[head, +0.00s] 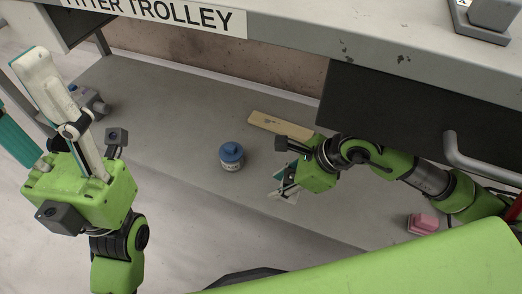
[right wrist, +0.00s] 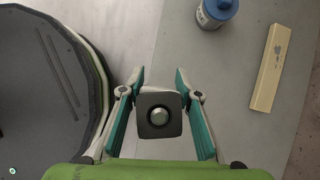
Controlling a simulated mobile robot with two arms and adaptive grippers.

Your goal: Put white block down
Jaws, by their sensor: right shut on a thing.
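My right gripper (head: 284,184) is low over the lower shelf, right of the blue-lidded jar. In the right wrist view, its fingers (right wrist: 160,80) stand on both sides of a dark grey square block (right wrist: 142,124) with a pale round knob in its middle. The gripper is shut on this block, and I cannot tell whether it touches the shelf.
The grey shelf (head: 170,125) holds a blue-lidded jar (head: 231,157), a wooden bar (head: 279,125), a grey device (head: 90,99) and a pink block (head: 423,223). A dark drawer front (head: 400,112) with a metal handle hangs above at the right. The shelf's left middle is clear.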

